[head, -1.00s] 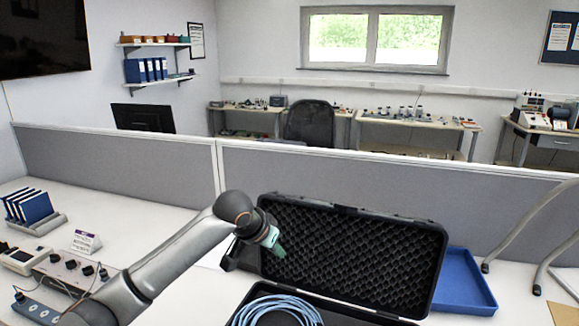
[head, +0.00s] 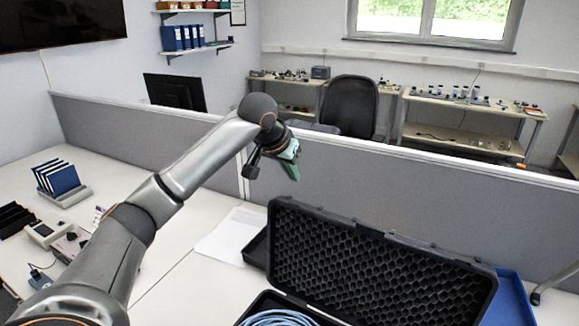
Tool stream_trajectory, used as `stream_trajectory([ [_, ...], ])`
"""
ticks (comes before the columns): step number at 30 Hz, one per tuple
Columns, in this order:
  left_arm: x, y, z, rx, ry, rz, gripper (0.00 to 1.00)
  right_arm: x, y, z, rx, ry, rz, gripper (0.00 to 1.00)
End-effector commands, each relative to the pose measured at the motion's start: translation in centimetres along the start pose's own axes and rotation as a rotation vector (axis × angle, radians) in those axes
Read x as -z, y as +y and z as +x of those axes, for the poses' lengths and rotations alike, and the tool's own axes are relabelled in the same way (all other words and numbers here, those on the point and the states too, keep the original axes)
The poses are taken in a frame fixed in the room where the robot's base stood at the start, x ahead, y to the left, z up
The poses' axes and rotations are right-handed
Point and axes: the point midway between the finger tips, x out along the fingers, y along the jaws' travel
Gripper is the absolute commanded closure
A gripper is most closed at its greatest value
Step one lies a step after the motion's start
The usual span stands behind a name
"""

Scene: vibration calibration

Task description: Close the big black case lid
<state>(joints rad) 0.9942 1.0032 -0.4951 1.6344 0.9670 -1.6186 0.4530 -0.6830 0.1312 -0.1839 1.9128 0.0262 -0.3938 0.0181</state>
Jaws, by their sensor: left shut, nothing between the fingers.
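The big black case stands open on the white desk, its foam-lined lid (head: 375,268) raised and leaning back near the grey partition. The case base (head: 265,303) is cut off by the bottom edge of the head view, and a coiled blue cable (head: 283,318) lies in it. My left gripper (head: 293,172) is shut and empty. It is in the air above the lid's upper left corner, in front of the partition, and appears apart from the lid. My right gripper is out of view.
A grey partition (head: 345,195) runs behind the case. A blue tray (head: 510,303) is right of the lid. A rack of blue folders (head: 62,182) and small devices sit on the desk at left. A white sheet (head: 228,235) lies left of the case.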

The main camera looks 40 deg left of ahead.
Motion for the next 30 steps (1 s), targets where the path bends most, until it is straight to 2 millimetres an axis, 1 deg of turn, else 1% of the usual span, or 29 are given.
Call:
stream_trajectory([
  [1,-0.1,0.1,1.2,-0.002,-0.005,-0.001,1.0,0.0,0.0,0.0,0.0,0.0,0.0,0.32],
  [7,-0.1,0.1,5.7,-0.001,-0.004,0.0,1.0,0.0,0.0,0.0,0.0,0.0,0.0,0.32],
  [9,-0.8,-0.1,4.5,0.002,0.003,0.004,1.0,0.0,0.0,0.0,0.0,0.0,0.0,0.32],
  [12,-1.8,0.0,3.8,0.002,0.001,0.005,1.0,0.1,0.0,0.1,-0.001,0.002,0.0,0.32],
  [17,-2.7,0.0,3.0,0.001,0.002,0.002,1.0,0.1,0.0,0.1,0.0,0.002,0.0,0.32],
  [21,-3.1,0.0,2.7,-0.001,0.001,0.001,1.0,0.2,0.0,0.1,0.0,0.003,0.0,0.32],
  [30,-3.1,0.1,2.7,-0.001,0.001,0.001,1.0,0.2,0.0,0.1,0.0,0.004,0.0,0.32],
])
